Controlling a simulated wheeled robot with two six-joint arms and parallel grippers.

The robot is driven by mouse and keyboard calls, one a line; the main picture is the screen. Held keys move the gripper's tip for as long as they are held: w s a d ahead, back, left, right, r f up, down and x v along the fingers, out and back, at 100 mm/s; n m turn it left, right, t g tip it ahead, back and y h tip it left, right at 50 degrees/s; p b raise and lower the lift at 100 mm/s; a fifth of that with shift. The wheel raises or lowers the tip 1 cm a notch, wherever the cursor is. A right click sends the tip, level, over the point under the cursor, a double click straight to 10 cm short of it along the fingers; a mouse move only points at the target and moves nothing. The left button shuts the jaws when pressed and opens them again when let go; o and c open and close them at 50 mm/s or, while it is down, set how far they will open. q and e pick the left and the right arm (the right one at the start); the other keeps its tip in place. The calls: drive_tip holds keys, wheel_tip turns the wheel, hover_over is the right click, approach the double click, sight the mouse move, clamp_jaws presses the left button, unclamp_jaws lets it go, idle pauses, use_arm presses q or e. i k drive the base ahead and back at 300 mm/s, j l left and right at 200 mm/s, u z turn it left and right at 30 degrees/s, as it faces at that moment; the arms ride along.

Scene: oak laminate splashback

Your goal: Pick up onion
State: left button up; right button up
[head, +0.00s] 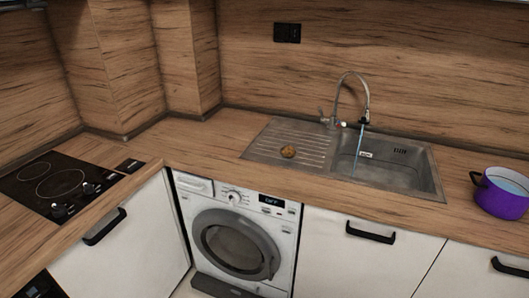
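The metal sink (437,190) has a curved faucet (366,95), with a thin bluish stream below it. A purple pot (501,193) stands at the right. A black cooktop (60,185) is at the left. A washing machine (237,240) sits under the counter. Wooden counter (205,148) left of the drainboard is clear.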

sight(288, 151)
drive_tip(key=i+u, duration=0.2)
drive_tip(key=i, duration=0.8)
